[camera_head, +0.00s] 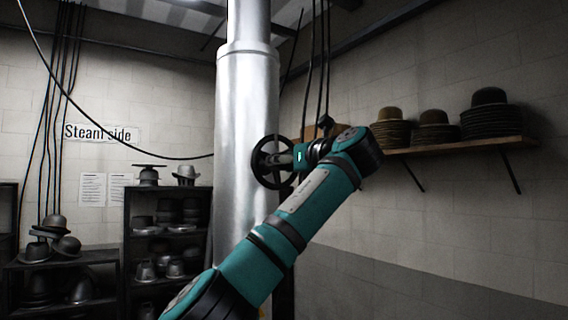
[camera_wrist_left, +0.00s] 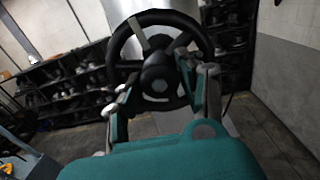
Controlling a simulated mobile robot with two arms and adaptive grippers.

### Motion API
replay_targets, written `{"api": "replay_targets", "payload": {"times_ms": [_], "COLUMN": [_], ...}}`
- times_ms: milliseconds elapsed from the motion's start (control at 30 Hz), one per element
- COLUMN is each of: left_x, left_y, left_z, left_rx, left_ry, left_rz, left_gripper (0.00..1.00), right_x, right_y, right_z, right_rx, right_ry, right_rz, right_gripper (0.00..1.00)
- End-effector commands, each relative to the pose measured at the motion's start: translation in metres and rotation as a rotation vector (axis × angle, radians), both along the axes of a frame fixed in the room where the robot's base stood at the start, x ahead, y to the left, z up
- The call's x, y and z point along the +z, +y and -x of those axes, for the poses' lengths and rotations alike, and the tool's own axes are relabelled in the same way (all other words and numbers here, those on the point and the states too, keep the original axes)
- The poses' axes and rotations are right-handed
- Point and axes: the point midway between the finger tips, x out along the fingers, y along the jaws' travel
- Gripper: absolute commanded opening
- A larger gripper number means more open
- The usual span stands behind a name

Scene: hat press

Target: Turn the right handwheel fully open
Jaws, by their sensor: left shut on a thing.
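A black spoked handwheel (camera_head: 257,163) stands in front of the silver vertical pipe in the head view. It is the only handwheel I see. My left arm reaches up to it from below, and my left gripper (camera_head: 285,160) is at the wheel's right side. In the left wrist view the handwheel (camera_wrist_left: 158,70) faces the camera, with a dark hub and a pale spoke. The fingers of my left gripper (camera_wrist_left: 162,95) lie on both sides of its near part, shut on it. The exact contact is partly hidden. My right gripper is in neither view.
The thick silver pipe (camera_head: 245,110) rises behind the wheel. A wooden wall shelf (camera_head: 460,146) with stacked hats is at right. Dark racks (camera_head: 127,230) with hats stand at left. A cable hangs across the upper left. The lower right wall area is clear.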

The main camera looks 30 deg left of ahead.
Motion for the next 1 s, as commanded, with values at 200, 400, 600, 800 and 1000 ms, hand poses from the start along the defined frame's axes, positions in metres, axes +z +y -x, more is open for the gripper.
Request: {"api": "replay_targets", "payload": {"times_ms": [200,400,600,800,1000], "left_x": [-0.0008,-0.001,-0.0008,-0.0001,-0.0001], "left_y": [-0.001,-0.0007,-0.001,-0.0007,-0.001], "left_z": [-0.0003,-0.0005,-0.0005,-0.0003,-0.0003], "left_rx": [-0.002,-0.002,-0.001,-0.001,-0.002], "left_ry": [-0.165,-0.328,-0.492,-0.656,-0.819], "left_rz": [0.098,0.194,0.29,0.386,0.483], "left_gripper": [0.07,0.07,0.07,0.07,0.07], "right_x": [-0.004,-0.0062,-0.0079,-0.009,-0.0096], "right_y": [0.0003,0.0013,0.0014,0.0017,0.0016], "right_z": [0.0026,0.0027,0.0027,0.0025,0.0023], "right_rx": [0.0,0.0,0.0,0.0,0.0], "right_ry": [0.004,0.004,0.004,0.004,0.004], "right_rz": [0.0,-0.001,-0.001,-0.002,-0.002], "right_gripper": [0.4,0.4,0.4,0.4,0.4]}}
